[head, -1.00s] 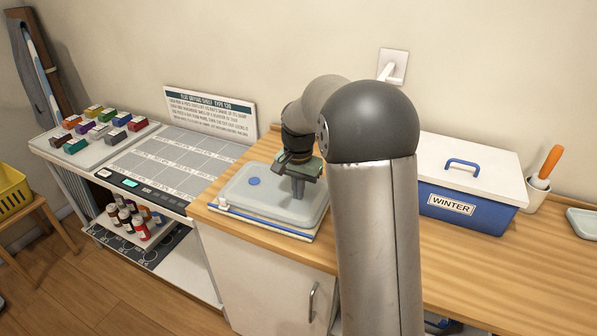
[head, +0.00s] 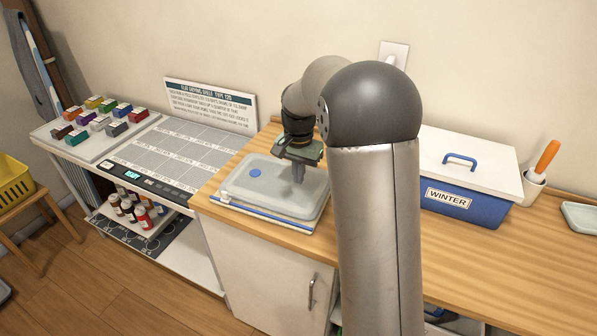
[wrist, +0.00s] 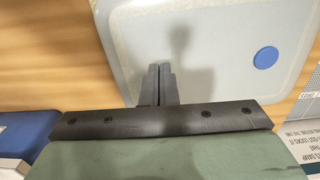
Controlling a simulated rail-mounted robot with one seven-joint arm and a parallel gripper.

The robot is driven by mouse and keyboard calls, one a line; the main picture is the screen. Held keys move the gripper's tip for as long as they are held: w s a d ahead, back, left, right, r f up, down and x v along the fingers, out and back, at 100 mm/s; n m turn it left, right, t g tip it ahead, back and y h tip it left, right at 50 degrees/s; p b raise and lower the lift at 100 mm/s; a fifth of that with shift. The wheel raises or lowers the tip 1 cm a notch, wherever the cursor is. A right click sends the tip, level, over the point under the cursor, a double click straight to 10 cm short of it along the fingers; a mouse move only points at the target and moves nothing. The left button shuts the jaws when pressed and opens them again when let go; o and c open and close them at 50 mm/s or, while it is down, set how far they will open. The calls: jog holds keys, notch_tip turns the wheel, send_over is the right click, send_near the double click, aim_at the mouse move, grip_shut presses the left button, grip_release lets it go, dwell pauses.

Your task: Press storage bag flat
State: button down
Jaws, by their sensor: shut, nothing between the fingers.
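The storage bag (head: 240,188) is a pale grey, rounded flat pouch with a blue round dot, lying on the wooden counter. It has a blue strip and white edge along its front. In the wrist view the bag (wrist: 215,50) fills the upper middle, its blue dot (wrist: 265,57) at the right. My gripper (head: 298,180) points down over the bag's right half, its fingers together with nothing between them. In the wrist view my gripper (wrist: 159,70) shows against the bag's surface. I cannot tell for sure whether the fingertips touch it.
A blue WINTER box (head: 465,205) with a white lid stands on the counter at right, beside a cup with an orange-handled tool (head: 545,160). Left is a white drying shelf (head: 170,150) with colored blocks and bottles. My arm hides part of the counter.

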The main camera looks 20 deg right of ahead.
notch_tip(320, 180, up, 11)
jog(key=b, duration=0.1)
jog(key=shift+b, duration=0.35)
jog(key=s+a+f+n, duration=0.2)
jog(key=s+f+n, duration=0.1)
jog(key=s, duration=0.7)
jog(key=s+a+f+n, duration=0.2)
jog(key=s+f+n, duration=0.1)
jog(key=s, duration=0.7)
jog(key=s+a+f+n, duration=0.2)
jog(key=s+f+n, duration=0.1)
jog(key=s, duration=0.6)
jog(key=shift+s+a+f, duration=0.25)
jog(key=shift+s+f, duration=0.15)
jog(key=shift+f, duration=0.15)
